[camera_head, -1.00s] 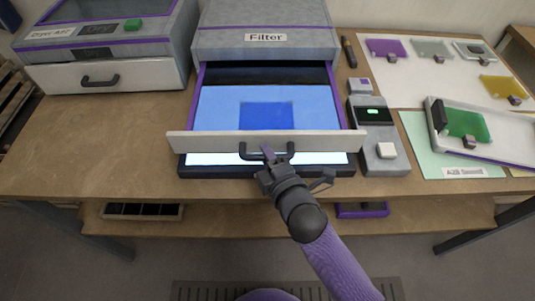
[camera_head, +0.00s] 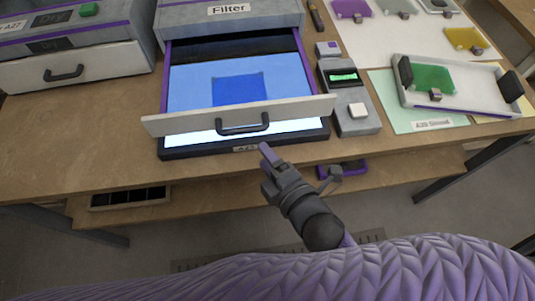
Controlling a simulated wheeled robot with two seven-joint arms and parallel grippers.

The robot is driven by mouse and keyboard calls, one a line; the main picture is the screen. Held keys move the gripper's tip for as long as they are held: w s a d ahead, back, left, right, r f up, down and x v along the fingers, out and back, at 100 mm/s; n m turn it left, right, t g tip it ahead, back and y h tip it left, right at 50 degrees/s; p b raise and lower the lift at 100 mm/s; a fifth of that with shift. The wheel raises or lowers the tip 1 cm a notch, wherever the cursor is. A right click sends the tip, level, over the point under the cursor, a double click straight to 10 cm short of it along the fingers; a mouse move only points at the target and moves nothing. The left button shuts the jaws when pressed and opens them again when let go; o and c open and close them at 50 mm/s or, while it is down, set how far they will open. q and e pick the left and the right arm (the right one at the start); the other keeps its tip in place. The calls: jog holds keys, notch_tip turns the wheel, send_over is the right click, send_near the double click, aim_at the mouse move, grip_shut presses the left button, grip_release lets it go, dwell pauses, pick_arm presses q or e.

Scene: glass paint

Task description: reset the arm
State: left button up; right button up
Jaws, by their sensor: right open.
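My right gripper (camera_head: 268,158) is open and empty in front of the filter drawer, just below and to the right of its dark handle (camera_head: 243,124). It looks apart from the handle. My right arm, with a purple sleeve, crosses the bottom of the view. The Filter box (camera_head: 228,20) has its drawer (camera_head: 300,112) pulled open. A blue square (camera_head: 240,90) lies on the light blue drawer floor. My left gripper is not in view.
A small device with a green display (camera_head: 343,77) stands right of the drawer. A white tray (camera_head: 460,103) holds a green plate (camera_head: 432,78). Colored samples lie at the back right. The front table edge is clear.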

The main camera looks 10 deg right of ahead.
jog(key=shift+s, duration=0.1)
dwell(0.3)
jog(key=s+d+f+m+g+h, duration=0.1)
jog(key=s+d+f+m+g, duration=0.15)
jog(key=f, duration=0.45)
jog(key=s+d+f+m+g+h, duration=0.2)
jog(key=s+d+f+m, duration=0.15)
jog(key=f, duration=0.45)
jog(key=s+d+f+m+g+h, duration=0.1)
jog(key=s+d+f+m+g, duration=0.15)
jog(key=f, duration=0.45)
jog(key=s+d+f+m+g, duration=0.1)
jog(key=s+f+m+g, duration=0.1)
jog(key=s, duration=0.4)
jog(key=s+d+f+m+g+h, duration=0.1)
jog(key=s+d+f+m+g, duration=0.1)
jog(key=s+f+m, duration=0.2)
jog(key=s+d+f+m+g+h, duration=0.1)
jog(key=s+d+f+m+g, duration=0.1)
jog(key=s, duration=0.7)
jog(key=shift+d+f+m+g, duration=0.2)
jog(key=shift+f+m+g, duration=0.45)
jog(key=shift+m, duration=0.6)
jog(key=shift+f, duration=0.1)
